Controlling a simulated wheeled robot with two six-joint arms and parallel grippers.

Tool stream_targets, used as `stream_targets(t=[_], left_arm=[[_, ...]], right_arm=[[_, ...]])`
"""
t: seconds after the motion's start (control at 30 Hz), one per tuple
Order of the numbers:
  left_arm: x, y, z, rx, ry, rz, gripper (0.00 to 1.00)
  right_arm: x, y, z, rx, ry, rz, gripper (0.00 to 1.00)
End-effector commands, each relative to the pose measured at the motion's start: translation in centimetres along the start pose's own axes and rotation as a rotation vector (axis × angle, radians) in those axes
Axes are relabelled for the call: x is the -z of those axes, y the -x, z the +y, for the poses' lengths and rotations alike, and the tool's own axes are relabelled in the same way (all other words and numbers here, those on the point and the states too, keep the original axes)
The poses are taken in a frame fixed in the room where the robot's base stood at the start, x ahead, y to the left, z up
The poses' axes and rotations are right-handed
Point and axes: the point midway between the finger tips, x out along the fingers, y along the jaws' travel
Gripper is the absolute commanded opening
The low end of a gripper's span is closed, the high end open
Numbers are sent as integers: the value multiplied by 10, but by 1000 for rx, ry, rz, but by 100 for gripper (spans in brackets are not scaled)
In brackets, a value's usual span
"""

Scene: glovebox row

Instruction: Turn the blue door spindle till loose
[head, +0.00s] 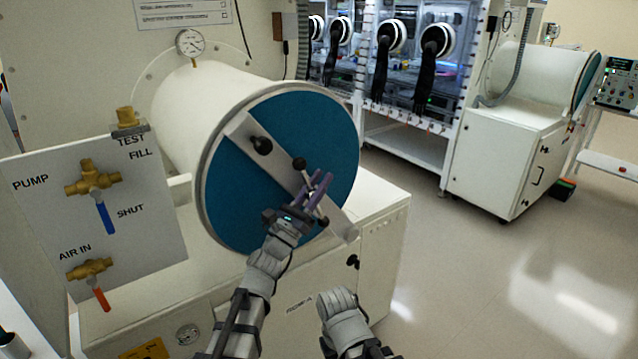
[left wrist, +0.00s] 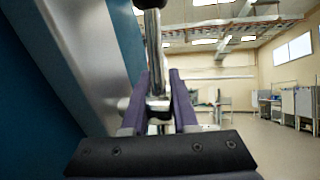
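The blue round door (head: 232,190) closes the end of a white cylinder, with a pale metal bar (head: 335,215) slanting across its face. The spindle handle, a metal rod with a black ball knob (head: 299,164), stands out in front of the bar's middle. My left gripper (head: 320,186) is at this handle, its purple fingers on either side of the rod. In the left wrist view the metal rod (left wrist: 154,55) passes between the fingers, which appear closed on it. The fingers partly hide the spindle hub.
A second black knob (head: 261,146) sits on the bar's upper left. A valve panel (head: 140,235) with blue and red levers stands at the left. A white cabinet (head: 380,240) is below the cylinder. Clear floor (head: 480,280) lies to the right.

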Motion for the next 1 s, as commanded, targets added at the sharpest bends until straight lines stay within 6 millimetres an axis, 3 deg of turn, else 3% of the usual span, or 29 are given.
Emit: stream_targets(t=[0.37,0.8,1.0], left_arm=[[1,6,0,0,-1,1,28],[3,70,0,-2,-2,1,28],[0,79,0,0,0,0,28]], right_arm=[[0,-4,0,0,0,0,50],[2,-42,-4,0,1,0,50],[3,-45,-4,0,1,0,50]])
